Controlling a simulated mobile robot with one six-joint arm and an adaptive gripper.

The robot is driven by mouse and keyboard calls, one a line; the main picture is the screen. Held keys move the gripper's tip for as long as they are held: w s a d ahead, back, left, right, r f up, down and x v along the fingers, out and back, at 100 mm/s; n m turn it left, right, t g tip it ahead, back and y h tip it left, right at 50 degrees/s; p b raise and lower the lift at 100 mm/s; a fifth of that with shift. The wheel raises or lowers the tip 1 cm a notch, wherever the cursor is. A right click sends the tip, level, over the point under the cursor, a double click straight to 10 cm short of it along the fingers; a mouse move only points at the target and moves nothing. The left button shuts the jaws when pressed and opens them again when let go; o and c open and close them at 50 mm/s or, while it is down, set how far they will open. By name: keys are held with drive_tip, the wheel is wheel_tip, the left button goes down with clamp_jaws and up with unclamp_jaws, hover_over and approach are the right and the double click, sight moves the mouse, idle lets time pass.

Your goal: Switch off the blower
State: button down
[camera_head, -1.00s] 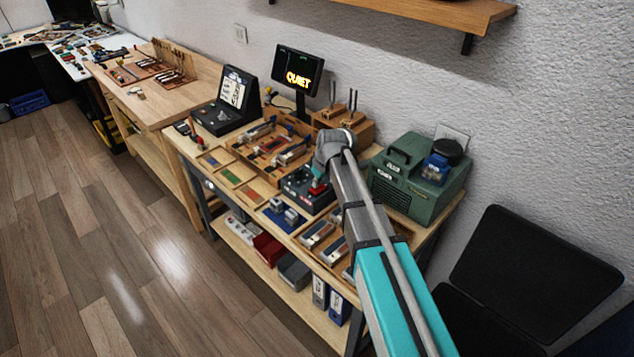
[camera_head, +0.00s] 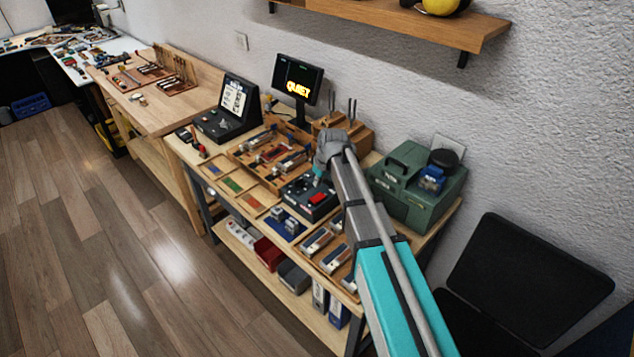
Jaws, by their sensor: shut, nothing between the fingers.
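The green machine (camera_head: 412,190) with a dark round cap and a blue part stands at the bench's right end, and it may be the blower. A dark control box (camera_head: 302,208) with a red switch (camera_head: 318,198) sits left of it. The switch's position is too small to read. My gripper (camera_head: 318,180) is just above this box, shut and empty, mostly hidden by my wrist. It looks apart from the switch. A black screen (camera_head: 297,78) behind shows "QUIET" in yellow letters.
A wooden tray of parts (camera_head: 270,150) and a black console (camera_head: 227,108) stand left of the box. A wooden block with upright pins (camera_head: 345,127) stands behind. A wall shelf (camera_head: 420,25) hangs above. A black chair (camera_head: 530,270) stands at right.

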drive_tip(key=w+d+p+v, duration=0.1)
drive_tip(key=p+v, duration=0.7)
drive_tip(key=v, duration=0.1)
drive_tip(key=shift+r+p, duration=0.3)
drive_tip(key=shift+w+d, duration=0.1)
drive_tip(key=shift+d, duration=0.05)
idle(0.5)
drive_tip(key=s+d+f+m+g+h+b, duration=0.1)
drive_tip(key=s+d+m, duration=0.3)
drive_tip(key=s+d, duration=0.4)
drive_tip(key=s+d+f+m+g+h+b, duration=0.1)
drive_tip(key=s+d+f+m+b, duration=0.2)
drive_tip(key=s+d, duration=0.6)
drive_tip(key=s+f+m, duration=0.1)
drive_tip(key=s+m, duration=0.1)
drive_tip(key=s, duration=0.3)
drive_tip(key=shift+s+h, duration=0.3)
drive_tip(key=shift+s, duration=0.1)
